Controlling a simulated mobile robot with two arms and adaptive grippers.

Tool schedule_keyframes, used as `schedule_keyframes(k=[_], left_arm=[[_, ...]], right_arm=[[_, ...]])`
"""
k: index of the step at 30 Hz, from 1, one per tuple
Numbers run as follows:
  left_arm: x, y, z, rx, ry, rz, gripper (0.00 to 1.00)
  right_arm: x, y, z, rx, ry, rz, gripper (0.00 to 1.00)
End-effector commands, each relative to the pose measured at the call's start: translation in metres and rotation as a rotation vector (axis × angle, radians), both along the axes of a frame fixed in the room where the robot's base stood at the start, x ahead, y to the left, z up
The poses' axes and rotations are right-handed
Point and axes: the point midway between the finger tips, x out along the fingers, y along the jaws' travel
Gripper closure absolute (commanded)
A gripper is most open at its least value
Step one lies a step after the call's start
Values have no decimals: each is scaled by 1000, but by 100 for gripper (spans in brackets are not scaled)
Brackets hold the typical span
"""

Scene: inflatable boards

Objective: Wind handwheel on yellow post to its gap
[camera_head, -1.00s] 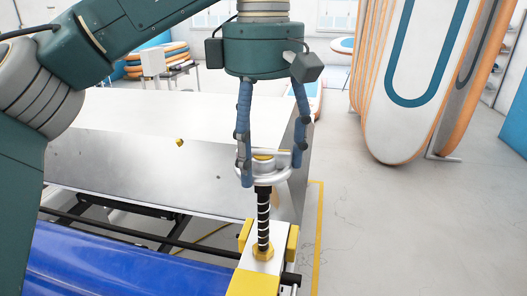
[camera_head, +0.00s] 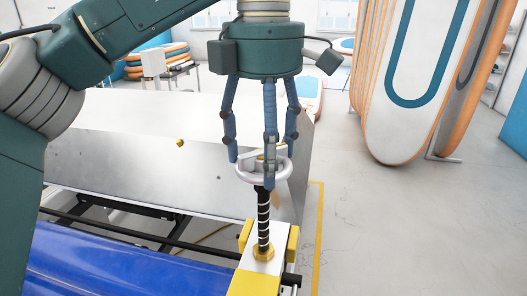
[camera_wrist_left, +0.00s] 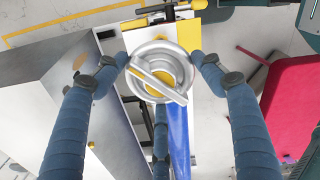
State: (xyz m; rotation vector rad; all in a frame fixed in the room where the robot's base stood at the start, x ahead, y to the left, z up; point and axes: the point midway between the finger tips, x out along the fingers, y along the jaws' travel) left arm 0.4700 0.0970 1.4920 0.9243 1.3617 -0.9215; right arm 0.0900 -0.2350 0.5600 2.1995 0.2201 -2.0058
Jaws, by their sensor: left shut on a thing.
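The silver handwheel (camera_head: 246,174) sits on top of a black threaded screw (camera_head: 263,215), which rises from the yellow post (camera_head: 254,284) with its yellow nut. In the left wrist view the handwheel (camera_wrist_left: 158,83) shows a ring, a diagonal crossbar and a yellow centre. My left gripper (camera_head: 264,160) points straight down over the wheel, with its blue fingers around the rim. In the left wrist view the fingers of this gripper (camera_wrist_left: 160,75) stand at the left, right and bottom of the wheel. The gap is not clearly visible. My right gripper is not in view.
A large grey metal table (camera_head: 130,165) lies left of the wheel, its corner close behind it. A blue roll (camera_head: 110,262) lies in front. Paddle boards (camera_head: 410,80) stand at the right.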

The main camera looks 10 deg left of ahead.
Motion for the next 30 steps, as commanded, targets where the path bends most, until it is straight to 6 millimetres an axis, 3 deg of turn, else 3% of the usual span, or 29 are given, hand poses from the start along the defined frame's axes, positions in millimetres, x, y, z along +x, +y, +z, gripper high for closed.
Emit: schedule_keyframes(k=[10,26,27,30], left_arm=[[-1,0,-4,4,8,147,58],[-1,0,-4,4,9,172,58],[-1,0,-4,4,10,172,28],[-1,0,-4,3,8,171,13]], right_arm=[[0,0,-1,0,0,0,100],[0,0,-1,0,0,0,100],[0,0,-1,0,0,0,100],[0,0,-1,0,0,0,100]])
